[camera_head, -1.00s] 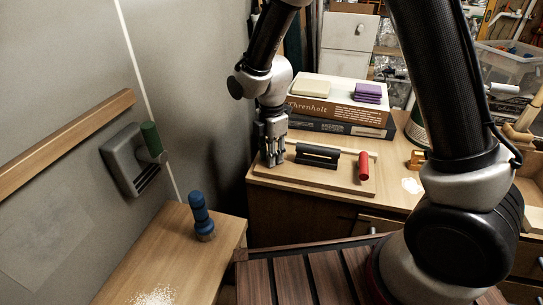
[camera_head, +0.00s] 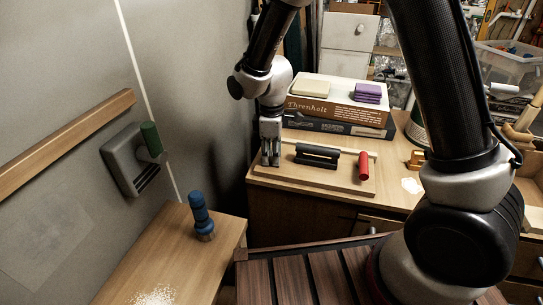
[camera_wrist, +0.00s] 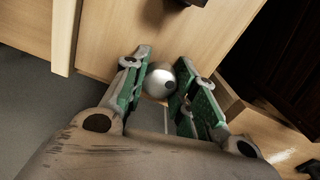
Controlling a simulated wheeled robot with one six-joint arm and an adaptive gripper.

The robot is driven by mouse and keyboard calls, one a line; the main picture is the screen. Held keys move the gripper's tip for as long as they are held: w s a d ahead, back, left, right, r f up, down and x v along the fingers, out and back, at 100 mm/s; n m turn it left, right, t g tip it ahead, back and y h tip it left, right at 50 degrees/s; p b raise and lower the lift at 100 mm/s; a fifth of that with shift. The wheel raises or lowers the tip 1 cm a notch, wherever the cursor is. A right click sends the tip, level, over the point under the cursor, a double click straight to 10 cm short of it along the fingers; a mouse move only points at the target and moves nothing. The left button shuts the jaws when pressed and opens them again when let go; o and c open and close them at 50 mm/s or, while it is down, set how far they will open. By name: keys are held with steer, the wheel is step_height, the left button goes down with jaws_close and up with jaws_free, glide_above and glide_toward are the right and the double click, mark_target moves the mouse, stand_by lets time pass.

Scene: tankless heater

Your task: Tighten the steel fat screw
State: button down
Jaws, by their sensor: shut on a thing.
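The steel fat screw (camera_wrist: 158,82) shows in the wrist view as a shiny rounded silver head between green-padded fingers, over pale wood. My gripper (camera_wrist: 165,90) is shut on it, one finger on each side. In the head view my gripper (camera_head: 271,161) points down at the left end of a wooden board (camera_head: 335,187) on the workbench. The screw is hidden by the fingers there. How deep the screw sits in the wood cannot be told.
On the board are a black handle-like bar (camera_head: 317,157) and a red cylinder (camera_head: 363,166). Boxes (camera_head: 340,108) stand behind. A blue-handled tool (camera_head: 200,212) stands on the nearer table. A grey wall unit with a green knob (camera_head: 151,139) is on the left.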

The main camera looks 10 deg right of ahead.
mark_target(271, 152)
steer(key=m, duration=0.4)
steer(key=shift+m, duration=0.3)
steer(key=m, duration=0.3)
steer(key=shift+f, duration=0.1)
steer(key=c, duration=1.3)
jaws_free()
steer(key=shift+r, duration=2.55)
